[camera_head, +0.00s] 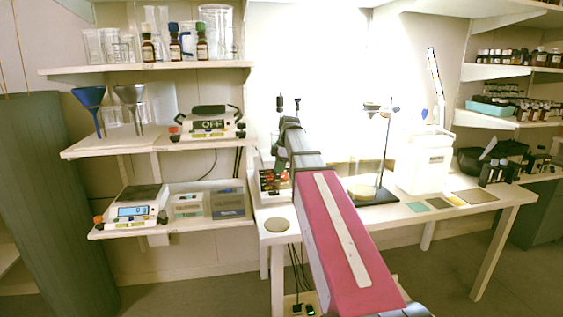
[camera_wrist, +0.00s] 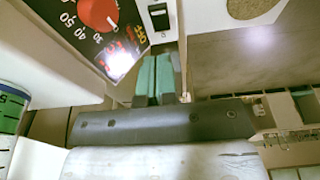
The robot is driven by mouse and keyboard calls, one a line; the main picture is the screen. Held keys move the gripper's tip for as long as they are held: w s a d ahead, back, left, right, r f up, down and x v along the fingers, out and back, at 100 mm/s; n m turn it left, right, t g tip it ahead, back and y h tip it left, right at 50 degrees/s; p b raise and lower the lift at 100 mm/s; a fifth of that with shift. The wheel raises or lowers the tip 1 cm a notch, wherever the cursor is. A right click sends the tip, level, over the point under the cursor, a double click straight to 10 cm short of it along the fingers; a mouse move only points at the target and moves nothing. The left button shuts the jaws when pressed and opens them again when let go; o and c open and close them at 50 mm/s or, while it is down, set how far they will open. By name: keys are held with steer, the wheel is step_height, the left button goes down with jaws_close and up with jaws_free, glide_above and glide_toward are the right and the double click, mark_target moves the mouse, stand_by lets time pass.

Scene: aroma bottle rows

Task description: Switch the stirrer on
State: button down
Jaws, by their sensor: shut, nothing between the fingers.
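The stirrer (camera_head: 270,184) appears to be the box with a dark control panel on the left end of the white table, partly hidden by my arm. In the wrist view, a dark panel (camera_wrist: 90,30) fills the upper left. It has a red knob (camera_wrist: 98,12), white scale numbers and orange-red lettering that reads OFF. My gripper (camera_wrist: 157,80) is shut and empty, its green-padded fingers together. The fingertips are just below and right of the panel's OFF corner; whether they touch it I cannot tell.
A round tan pad (camera_head: 277,225) lies at the table's left front. A stand (camera_head: 385,150) with glassware is right of my arm. Another device reading OFF (camera_head: 208,124) sits on the left shelf, above a balance (camera_head: 132,212).

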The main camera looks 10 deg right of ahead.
mark_target(277, 191)
steer(key=x, duration=0.6)
steer(key=shift+d+f, duration=0.3)
steer(key=shift+d, duration=0.05)
steer(key=shift+d+f, duration=0.1)
steer(key=shift+f, duration=0.7)
steer(key=shift+d+f+y, duration=0.1)
steer(key=shift+f+y, duration=0.25)
steer(key=shift+y, duration=0.05)
steer(key=shift+a+r, duration=0.4)
steer(key=shift+a, duration=0.3)
steer(key=shift+r, duration=0.15)
